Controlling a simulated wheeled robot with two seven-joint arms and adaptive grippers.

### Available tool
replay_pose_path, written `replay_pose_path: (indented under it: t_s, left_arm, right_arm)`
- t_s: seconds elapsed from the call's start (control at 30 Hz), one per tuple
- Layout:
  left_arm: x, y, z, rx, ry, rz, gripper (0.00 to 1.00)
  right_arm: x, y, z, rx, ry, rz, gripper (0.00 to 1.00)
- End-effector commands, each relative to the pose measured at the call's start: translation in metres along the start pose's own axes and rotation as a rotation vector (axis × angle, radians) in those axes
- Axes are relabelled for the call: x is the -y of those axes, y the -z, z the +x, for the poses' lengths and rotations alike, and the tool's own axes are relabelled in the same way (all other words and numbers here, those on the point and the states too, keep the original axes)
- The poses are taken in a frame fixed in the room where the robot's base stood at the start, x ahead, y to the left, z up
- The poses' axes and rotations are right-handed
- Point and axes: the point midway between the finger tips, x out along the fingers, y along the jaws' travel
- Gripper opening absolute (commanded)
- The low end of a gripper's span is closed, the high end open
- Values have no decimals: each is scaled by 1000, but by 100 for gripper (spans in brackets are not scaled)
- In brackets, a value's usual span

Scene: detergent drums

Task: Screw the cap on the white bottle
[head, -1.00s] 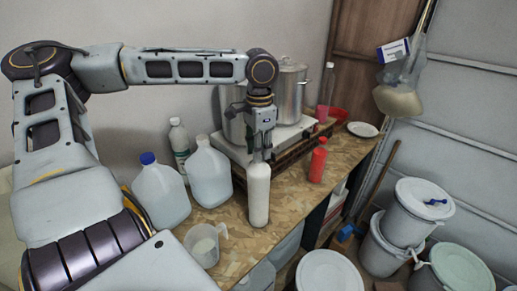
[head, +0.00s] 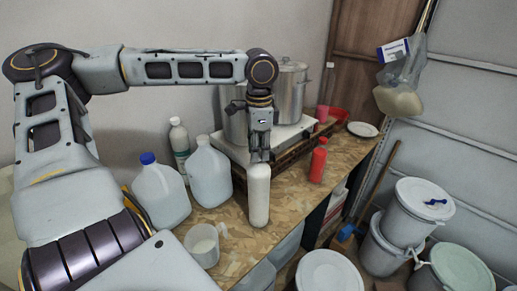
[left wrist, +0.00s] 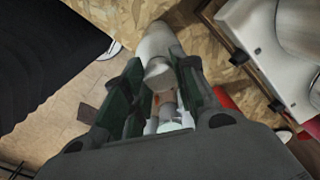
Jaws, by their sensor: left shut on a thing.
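The white bottle (head: 259,199) stands upright near the front edge of the wooden worktop. It also shows in the left wrist view (left wrist: 156,42), extending up from between my fingers. My left gripper (head: 259,155) points straight down right over the bottle's top and is shut on a pale cap (left wrist: 158,75) at the neck. The fingers flank the cap in the left wrist view. They hide most of the neck in the head view, so I cannot tell how tightly the cap sits. My right gripper is not in view.
A blue-capped jug (head: 162,193), another white jug (head: 210,175) and a measuring cup (head: 203,246) stand left of the bottle. A red bottle (head: 318,162) stands to its right, with a steel pot (head: 290,95) behind. White buckets (head: 412,212) stand on the floor at right.

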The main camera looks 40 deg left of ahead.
Motion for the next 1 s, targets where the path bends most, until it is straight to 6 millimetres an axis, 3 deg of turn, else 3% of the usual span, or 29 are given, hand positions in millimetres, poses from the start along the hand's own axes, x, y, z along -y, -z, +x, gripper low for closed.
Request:
replay_pose_path:
  t_s: [0.5,0.87,0.9,1.0]
  left_arm:
    - [0,0,1,-2,1,285,21]
    - [0,0,1,-2,1,323,21]
    - [0,0,1,-2,1,322,33]
    - [0,0,1,-2,1,322,40]
  right_arm:
    - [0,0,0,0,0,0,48]
    - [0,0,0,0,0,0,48]
    - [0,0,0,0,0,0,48]
    - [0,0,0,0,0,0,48]
